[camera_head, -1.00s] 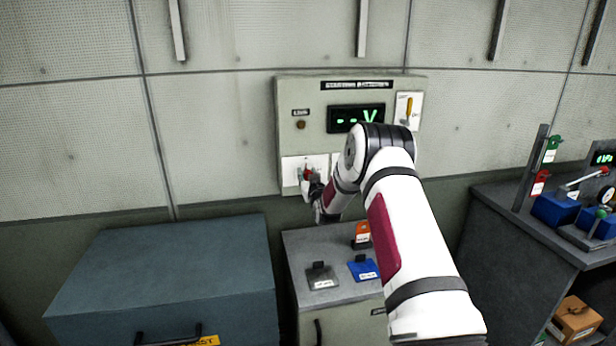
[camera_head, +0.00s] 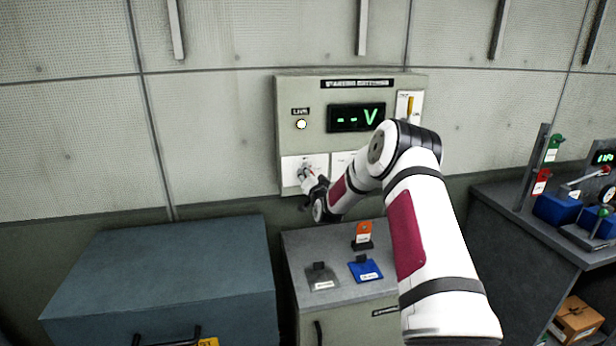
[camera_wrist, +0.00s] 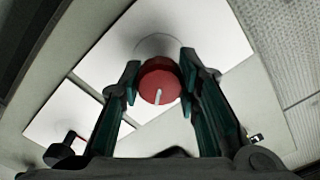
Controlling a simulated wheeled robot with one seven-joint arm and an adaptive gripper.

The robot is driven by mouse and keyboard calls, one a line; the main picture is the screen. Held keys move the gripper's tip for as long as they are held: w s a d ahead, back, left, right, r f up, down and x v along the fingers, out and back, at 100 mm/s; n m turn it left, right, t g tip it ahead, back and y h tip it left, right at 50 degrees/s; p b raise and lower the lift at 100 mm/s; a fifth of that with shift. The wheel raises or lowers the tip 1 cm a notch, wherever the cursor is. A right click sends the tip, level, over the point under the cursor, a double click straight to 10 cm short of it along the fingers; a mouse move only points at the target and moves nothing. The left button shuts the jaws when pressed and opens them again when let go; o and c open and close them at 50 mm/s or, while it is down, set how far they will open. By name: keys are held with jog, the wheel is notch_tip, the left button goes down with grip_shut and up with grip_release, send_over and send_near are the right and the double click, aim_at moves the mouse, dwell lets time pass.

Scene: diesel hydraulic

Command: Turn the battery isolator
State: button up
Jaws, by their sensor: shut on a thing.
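The battery isolator is a red round knob (camera_wrist: 160,82) with a white pointer line, on a white plate (camera_wrist: 200,35) of the wall panel (camera_head: 300,90). My gripper (camera_wrist: 160,78) has one finger on each side of the knob and is shut on it. In the head view my gripper (camera_head: 306,178) is at the panel's lower left plate and mostly hides the knob. The round lamp (camera_head: 301,124) under the "LIVE" label is lit white. The display (camera_head: 356,117) shows "--V" in green.
An orange toggle switch (camera_head: 410,104) is at the panel's upper right. A grey cabinet below carries a grey tag (camera_head: 321,277), a blue tag (camera_head: 365,270) and an orange tag (camera_head: 363,233). A blue-grey chest (camera_head: 160,270) stands left; a bench (camera_head: 500,215) stands right.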

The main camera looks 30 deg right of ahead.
jog(key=m, duration=0.3)
jog(key=shift+d+m, duration=0.1)
jog(key=shift+m, duration=2.1)
jog(key=o, duration=1.2)
jog(key=v, duration=1.2)
